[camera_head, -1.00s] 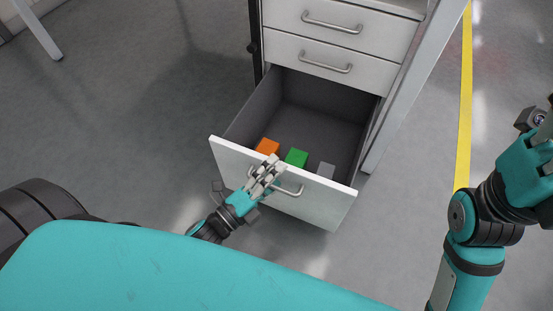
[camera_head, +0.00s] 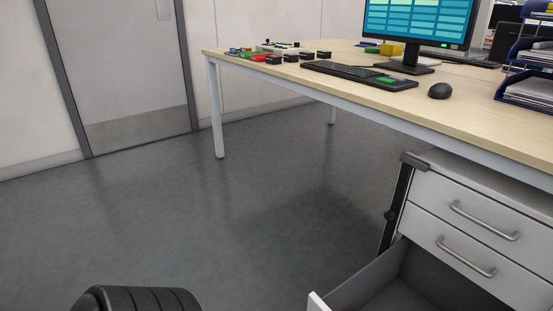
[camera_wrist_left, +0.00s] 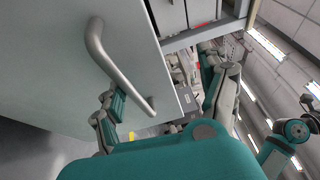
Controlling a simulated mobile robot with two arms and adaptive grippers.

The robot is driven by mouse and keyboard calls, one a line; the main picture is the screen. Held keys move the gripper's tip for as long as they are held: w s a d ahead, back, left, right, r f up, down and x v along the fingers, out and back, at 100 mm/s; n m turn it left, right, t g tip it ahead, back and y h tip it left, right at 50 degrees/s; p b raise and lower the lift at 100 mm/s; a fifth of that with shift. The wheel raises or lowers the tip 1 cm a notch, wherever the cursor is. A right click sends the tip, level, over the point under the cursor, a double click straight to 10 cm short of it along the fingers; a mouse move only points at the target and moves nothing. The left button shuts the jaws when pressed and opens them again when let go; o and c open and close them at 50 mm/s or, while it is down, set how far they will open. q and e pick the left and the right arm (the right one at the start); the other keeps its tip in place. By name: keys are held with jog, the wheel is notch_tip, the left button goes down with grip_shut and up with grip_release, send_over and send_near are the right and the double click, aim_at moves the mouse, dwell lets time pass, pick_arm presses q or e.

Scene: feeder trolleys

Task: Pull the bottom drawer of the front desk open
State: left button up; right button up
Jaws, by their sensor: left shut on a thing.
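The bottom drawer (camera_head: 352,287) of the front desk's pedestal stands pulled out at the bottom right of the head view. Its dark inside partly shows; the frame cuts off most of its front. In the left wrist view, its pale front panel (camera_wrist_left: 50,65) fills the left side, with a curved metal handle (camera_wrist_left: 112,68). My left gripper (camera_wrist_left: 128,104) is at this handle and shut on it; the exact finger contact is hard to make out. It is outside the head view. My right gripper cannot be made out in either view.
Two shut drawers (camera_head: 470,240) sit above the open one. The desk top (camera_head: 480,115) holds a keyboard (camera_head: 360,76), mouse (camera_head: 440,90), monitor (camera_head: 420,22) and small coloured parts. Clear grey floor (camera_head: 200,225) lies left of the pedestal, up to a door (camera_head: 120,70).

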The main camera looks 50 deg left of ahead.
pick_arm(q)
jog(key=shift+s+a+r, duration=0.2)
jog(key=shift+s, duration=0.25)
jog(key=shift+s+a+r, duration=0.15)
jog(key=shift+s+a, duration=0.05)
jog(key=shift+s, duration=0.2)
jog(key=shift+c, duration=0.5)
jog(key=shift+s+a, duration=0.25)
jog(key=shift+s, duration=0.3)
jog(key=shift+c, duration=1.4)
jog(key=f+v, duration=0.2)
jog(key=v, duration=1)
jog(key=shift+c, duration=1.3)
